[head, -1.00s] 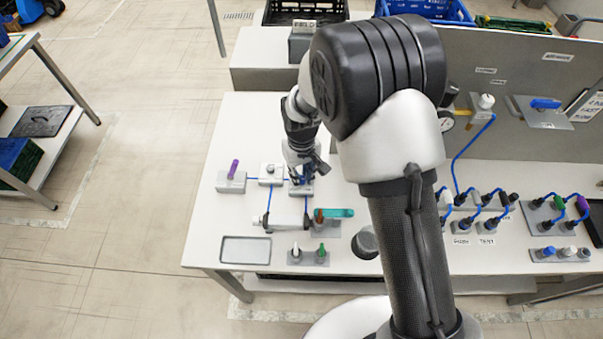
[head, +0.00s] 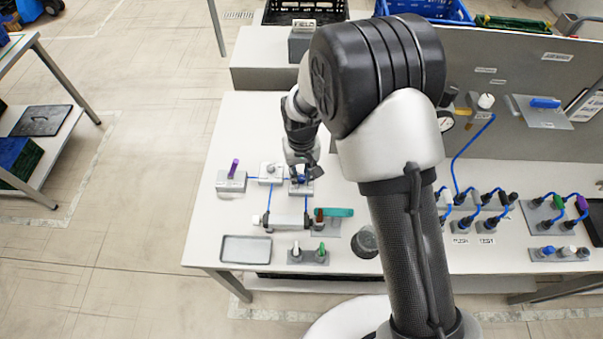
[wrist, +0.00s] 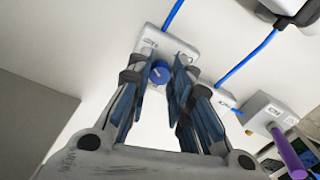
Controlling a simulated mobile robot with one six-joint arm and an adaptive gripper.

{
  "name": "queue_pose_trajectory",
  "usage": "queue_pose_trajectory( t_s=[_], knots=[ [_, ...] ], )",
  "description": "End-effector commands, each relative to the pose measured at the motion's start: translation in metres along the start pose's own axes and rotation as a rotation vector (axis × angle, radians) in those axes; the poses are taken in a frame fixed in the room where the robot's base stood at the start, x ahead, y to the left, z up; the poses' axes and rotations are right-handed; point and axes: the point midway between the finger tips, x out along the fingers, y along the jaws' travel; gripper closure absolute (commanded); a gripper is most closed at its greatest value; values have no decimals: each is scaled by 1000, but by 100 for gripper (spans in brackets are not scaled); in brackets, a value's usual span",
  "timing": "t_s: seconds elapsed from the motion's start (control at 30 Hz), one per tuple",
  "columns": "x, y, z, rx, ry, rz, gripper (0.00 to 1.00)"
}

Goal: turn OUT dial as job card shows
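The blue dial (wrist: 160,72) sits on a pale grey block (wrist: 180,50) in the wrist view, with a small label on the block too blurred to read. My gripper (wrist: 161,68) is open, with one finger on each side of the dial. Whether either finger touches it I cannot tell. In the head view the dial's block (head: 301,189) is at the middle of the bench's left part, and my gripper (head: 303,172) is over it, partly hiding the dial. No job card can be made out with certainty.
A block with a purple lever (head: 233,169) and a white-knobbed block (head: 271,173) stand left of the dial, joined by blue tubing. A teal-handled part (head: 337,212), an empty tray (head: 246,249) and a dark round cup (head: 365,242) are nearer. A grey panel (head: 520,75) stands behind right.

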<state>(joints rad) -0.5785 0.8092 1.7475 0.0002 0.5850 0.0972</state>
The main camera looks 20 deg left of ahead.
Motion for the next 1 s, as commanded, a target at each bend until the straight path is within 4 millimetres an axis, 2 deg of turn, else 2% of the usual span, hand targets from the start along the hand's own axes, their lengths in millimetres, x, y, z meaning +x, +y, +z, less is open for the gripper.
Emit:
queue_pose_trajectory(
  t_s=[0.27, 0.63, 0.77, 1.0],
  knots=[
    [0, 0, 0, -1, 0, 0, 60],
    [-3, 0, 0, -1, 2, 0, 60],
    [-19, 0, -1, -1, 3, 0, 60],
    [-70, 0, -1, -1, 6, 0, 60]
  ],
)
